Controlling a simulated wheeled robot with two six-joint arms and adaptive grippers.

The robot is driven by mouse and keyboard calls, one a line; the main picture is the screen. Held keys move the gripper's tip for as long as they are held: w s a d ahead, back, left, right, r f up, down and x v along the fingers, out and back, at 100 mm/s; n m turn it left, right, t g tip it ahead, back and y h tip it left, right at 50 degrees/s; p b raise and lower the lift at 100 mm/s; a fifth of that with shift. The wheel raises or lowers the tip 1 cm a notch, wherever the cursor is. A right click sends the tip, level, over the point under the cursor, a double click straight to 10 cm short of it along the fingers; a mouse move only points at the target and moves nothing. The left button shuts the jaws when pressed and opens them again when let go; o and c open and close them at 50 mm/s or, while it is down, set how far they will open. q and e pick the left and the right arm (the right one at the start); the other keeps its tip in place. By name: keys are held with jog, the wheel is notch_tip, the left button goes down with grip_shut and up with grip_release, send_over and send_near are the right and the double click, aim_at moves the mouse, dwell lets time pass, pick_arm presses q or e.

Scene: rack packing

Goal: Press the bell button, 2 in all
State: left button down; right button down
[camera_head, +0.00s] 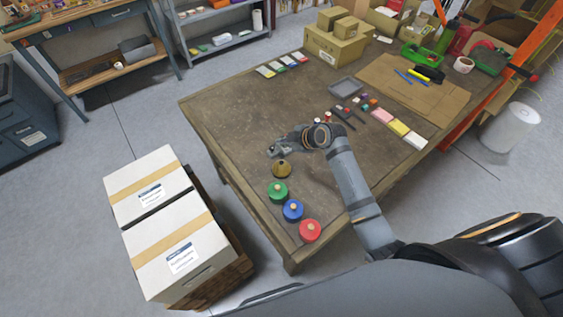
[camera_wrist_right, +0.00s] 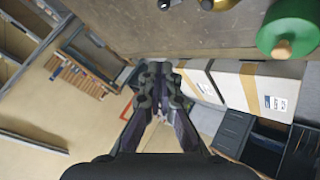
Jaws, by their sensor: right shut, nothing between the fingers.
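A brass-coloured, dome-shaped bell (camera_head: 281,170) stands on the brown worktable near its left front edge. My right gripper (camera_head: 274,152) is shut and empty, just beyond the bell in the head view, with a small gap between them in the picture. Its height above the table is hard to tell. In the right wrist view the gripper's fingers (camera_wrist_right: 157,72) point away from the camera, and the bell is not clearly seen. My left gripper is in neither view.
Green (camera_head: 277,191), blue (camera_head: 293,210) and red (camera_head: 310,230) round pieces with knobs line the table edge; the green one also shows in the wrist view (camera_wrist_right: 289,28). White cartons (camera_head: 172,254) stand beside the table. Table space left of the gripper is clear.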

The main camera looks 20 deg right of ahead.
aim_at(283, 164)
notch_tip(283, 164, down, 8)
jog(key=b, duration=0.7)
jog(key=shift+f, duration=0.4)
dwell(0.8)
jog(key=shift+f+b, duration=0.4)
jog(key=shift+b, duration=0.05)
jog(key=shift+f+b, duration=0.35)
jog(key=shift+f, duration=0.15)
dwell(0.4)
jog(key=shift+r, duration=0.15)
jog(key=shift+r+p, duration=0.8)
jog(key=shift+p, duration=0.05)
